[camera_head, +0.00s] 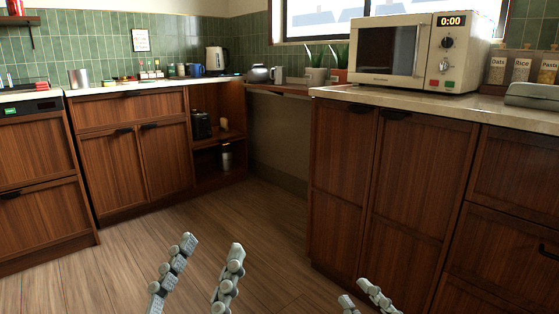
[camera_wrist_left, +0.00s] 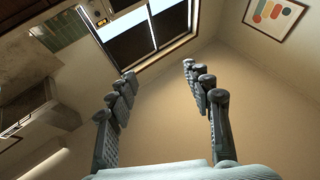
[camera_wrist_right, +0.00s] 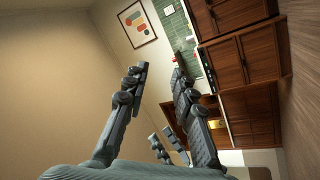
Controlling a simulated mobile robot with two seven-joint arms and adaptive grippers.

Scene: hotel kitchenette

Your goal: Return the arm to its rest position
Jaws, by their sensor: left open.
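My left gripper (camera_head: 212,245) is at the bottom of the head view, left of centre, its two grey segmented fingers spread. In the left wrist view (camera_wrist_left: 158,70) the fingers are apart with nothing between them. My right gripper (camera_head: 354,291) shows only its finger ends at the bottom edge, right of centre. In the right wrist view (camera_wrist_right: 160,68) its fingers are apart and empty. The fingers of my left gripper also show low in that view (camera_wrist_right: 168,145). The arms are mostly out of view.
Wooden cabinets (camera_head: 405,200) with a counter stand to the right, carrying a microwave (camera_head: 410,52) and labelled jars (camera_head: 520,68). More cabinets (camera_head: 130,150) line the left, with a kettle (camera_head: 215,60) on the counter. The wooden floor (camera_head: 200,215) between is clear.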

